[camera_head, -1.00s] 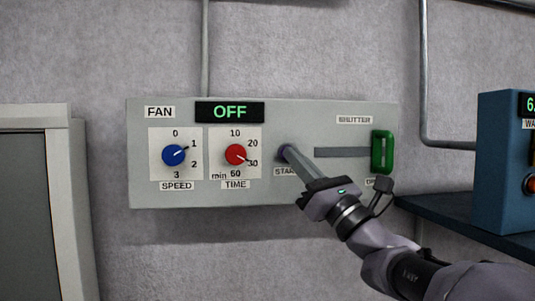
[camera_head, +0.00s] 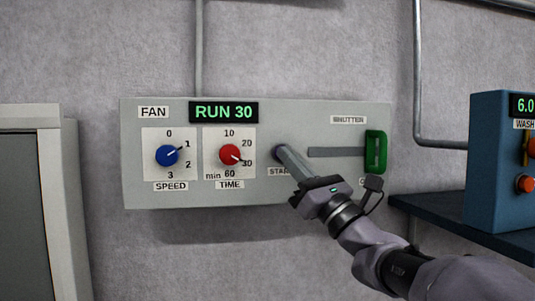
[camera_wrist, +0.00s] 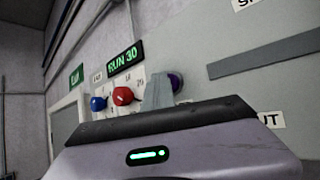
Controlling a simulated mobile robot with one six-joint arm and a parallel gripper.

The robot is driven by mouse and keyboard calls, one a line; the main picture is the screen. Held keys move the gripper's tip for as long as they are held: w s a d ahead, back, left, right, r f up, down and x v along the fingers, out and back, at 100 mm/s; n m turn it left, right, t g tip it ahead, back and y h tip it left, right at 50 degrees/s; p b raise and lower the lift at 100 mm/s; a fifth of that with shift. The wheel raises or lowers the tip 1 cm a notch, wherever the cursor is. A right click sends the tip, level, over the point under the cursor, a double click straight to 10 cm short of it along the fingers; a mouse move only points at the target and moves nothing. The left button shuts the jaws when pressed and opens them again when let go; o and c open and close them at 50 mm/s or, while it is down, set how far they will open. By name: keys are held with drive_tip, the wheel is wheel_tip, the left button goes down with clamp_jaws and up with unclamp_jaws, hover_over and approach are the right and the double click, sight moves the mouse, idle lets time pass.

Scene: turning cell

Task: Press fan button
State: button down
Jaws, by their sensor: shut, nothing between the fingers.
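The fan panel (camera_head: 330,185) is a grey box on the wall with a display (camera_head: 224,112) reading RUN 30. A blue speed knob (camera_head: 167,155) points at 1 and a red time knob (camera_head: 230,154) points at 30. My gripper (camera_head: 280,151) is shut and empty, its tips at the start button above the START label (camera_head: 278,171). In the head view the button is mostly hidden behind the tips. In the wrist view the dark purple round button (camera_wrist: 175,83) shows beside my fingers (camera_wrist: 158,92). I cannot tell whether they touch.
A shutter slot with a green handle (camera_head: 376,151) at its right end is on the same panel. A blue wash box (camera_head: 495,165) stands on a dark shelf (camera_head: 450,222) at the right. A grey cabinet (camera_head: 62,200) stands at the left.

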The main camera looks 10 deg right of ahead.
drive_tip(key=shift+s, duration=0.15)
drive_tip(key=shift+s+b, duration=0.4)
drive_tip(key=shift+s, duration=0.3)
drive_tip(key=shift+s+f, duration=0.1)
drive_tip(key=shift+s+b, duration=0.7)
drive_tip(key=shift+s, duration=1.7)
